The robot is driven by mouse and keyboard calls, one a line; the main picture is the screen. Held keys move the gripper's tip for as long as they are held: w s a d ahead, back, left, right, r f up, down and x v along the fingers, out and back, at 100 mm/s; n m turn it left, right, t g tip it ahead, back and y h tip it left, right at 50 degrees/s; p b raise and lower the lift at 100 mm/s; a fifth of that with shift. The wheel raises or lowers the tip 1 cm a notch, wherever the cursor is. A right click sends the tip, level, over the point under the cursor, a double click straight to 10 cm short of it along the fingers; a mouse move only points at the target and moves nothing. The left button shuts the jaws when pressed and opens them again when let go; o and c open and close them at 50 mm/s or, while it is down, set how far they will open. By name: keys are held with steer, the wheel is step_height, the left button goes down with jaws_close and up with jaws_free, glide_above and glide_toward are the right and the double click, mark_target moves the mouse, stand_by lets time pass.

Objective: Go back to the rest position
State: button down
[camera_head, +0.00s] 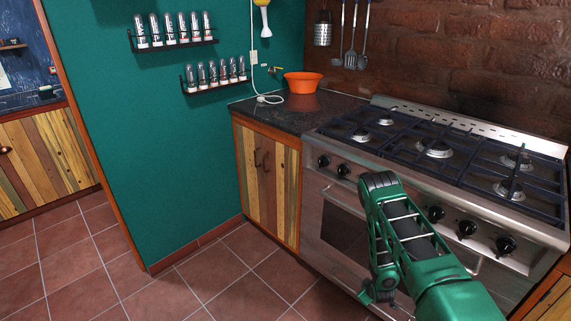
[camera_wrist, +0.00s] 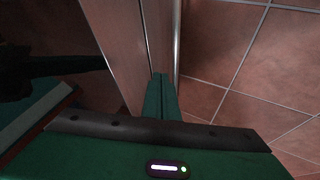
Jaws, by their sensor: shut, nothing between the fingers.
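My gripper (camera_wrist: 160,98) shows in the wrist view as two green fingers close together, with nothing between them. It points down along the metal front of the stove, with floor tiles to the right. In the head view my green arm comes in from the lower right and stands in front of the stove (camera_head: 335,205). The end of the arm hangs low before the oven door, and the fingertips there are hard to make out.
An orange bowl (camera_head: 302,82) sits on the dark counter (camera_head: 262,113) left of the stove. Wooden cabinet doors (camera_head: 267,175) are below it. Two spice racks (camera_head: 215,84) hang on the green wall. The tiled floor (camera_head: 215,275) is clear at left.

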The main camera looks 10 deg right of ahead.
steer(key=w+a+r+m, duration=0.3)
steer(key=w+a+r, duration=0.5)
steer(key=r, duration=0.3)
steer(key=w+a+r+m, duration=0.2)
steer(key=w+a+r, duration=0.7)
steer(key=r, duration=0.3)
steer(key=s+d+r+m, duration=0.1)
steer(key=s+r, duration=0.1)
steer(key=r, duration=1.1)
steer(key=s+d+r+m, duration=0.1)
steer(key=d+r, duration=0.1)
steer(key=r, duration=1)
steer(key=s+d+r+g, duration=0.1)
steer(key=s+d+r, duration=0.3)
steer(key=s+r, duration=0.45)
steer(key=s+d+r, duration=0.3)
steer(key=s+r, duration=0.5)
steer(key=r, duration=0.1)
steer(key=s+d+f+m+g, duration=0.1)
steer(key=s+m+g, duration=0.1)
steer(key=s, duration=1)
steer(key=s+d+f+m+g+y, duration=0.1)
steer(key=s+g, duration=0.1)
steer(key=s, duration=1)
steer(key=s+d+f+m+g, duration=0.1)
steer(key=s+d+m+g, duration=0.1)
steer(key=s, duration=1)
steer(key=shift+m+y, duration=0.3)
steer(key=shift+y, duration=0.1)
